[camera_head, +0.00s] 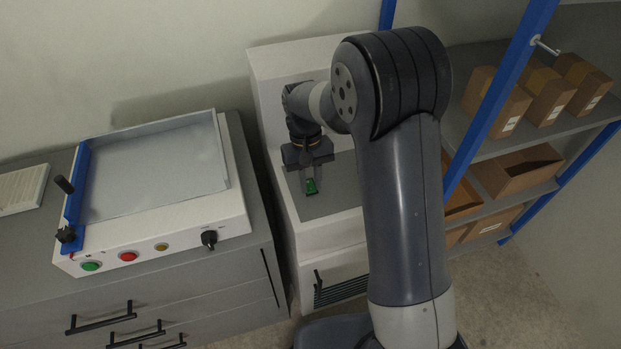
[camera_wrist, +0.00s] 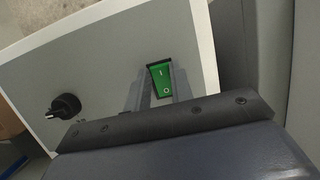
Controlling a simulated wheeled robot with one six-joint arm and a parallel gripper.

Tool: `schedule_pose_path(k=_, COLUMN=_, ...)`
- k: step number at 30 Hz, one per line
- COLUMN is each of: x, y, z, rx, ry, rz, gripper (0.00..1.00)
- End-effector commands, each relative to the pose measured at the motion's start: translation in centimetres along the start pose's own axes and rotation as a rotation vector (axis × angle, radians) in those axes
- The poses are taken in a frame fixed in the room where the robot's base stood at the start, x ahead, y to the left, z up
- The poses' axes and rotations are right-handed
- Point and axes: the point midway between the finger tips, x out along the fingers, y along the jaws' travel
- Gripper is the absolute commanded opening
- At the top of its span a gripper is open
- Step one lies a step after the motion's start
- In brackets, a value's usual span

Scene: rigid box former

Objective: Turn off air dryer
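The air dryer appears to be the white cabinet (camera_head: 285,62) with a grey top panel, right of the grey drawer unit. A green rocker switch (camera_head: 311,187) sits on that panel; in the wrist view the switch (camera_wrist: 161,79) shows "I" and "O" marks. I cannot tell which side is pressed. My gripper (camera_head: 310,188) points down over the switch. In the wrist view, its fingers (camera_wrist: 159,86) are apart, one on each side of the switch, with nothing held. Whether they touch the panel is unclear. A black knob (camera_wrist: 64,106) stands on the panel, left of my gripper.
Left, a white machine (camera_head: 230,200) with a blue bar (camera_head: 75,190), green and red buttons and a black knob stands on the drawer unit (camera_head: 30,270). Right, a blue-posted shelf (camera_head: 520,140) holds cardboard boxes (camera_head: 548,95). My arm hides part of the dryer.

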Motion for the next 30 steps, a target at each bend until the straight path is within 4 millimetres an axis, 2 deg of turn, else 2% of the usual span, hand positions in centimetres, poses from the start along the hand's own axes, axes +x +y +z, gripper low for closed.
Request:
schedule_pose_path(k=1, x=-0.1, y=0.0, z=-0.1, rx=0.0, ry=0.003, rz=0.0, gripper=0.25)
schedule_pose_path(k=8, x=-0.1, y=0.0, z=0.0, rx=0.0, ry=0.002, rz=0.0, gripper=0.44)
schedule_pose_path(k=17, x=-0.4, y=0.0, z=0.0, rx=0.0, ry=0.002, rz=0.0, gripper=0.44)
schedule_pose_path(k=20, x=-1.6, y=0.0, z=-0.1, rx=0.0, ry=0.005, rz=0.0, gripper=0.44)
schedule_pose_path(k=30, x=-8.3, y=0.0, z=-0.1, rx=0.0, ry=0.005, rz=0.0, gripper=0.44)
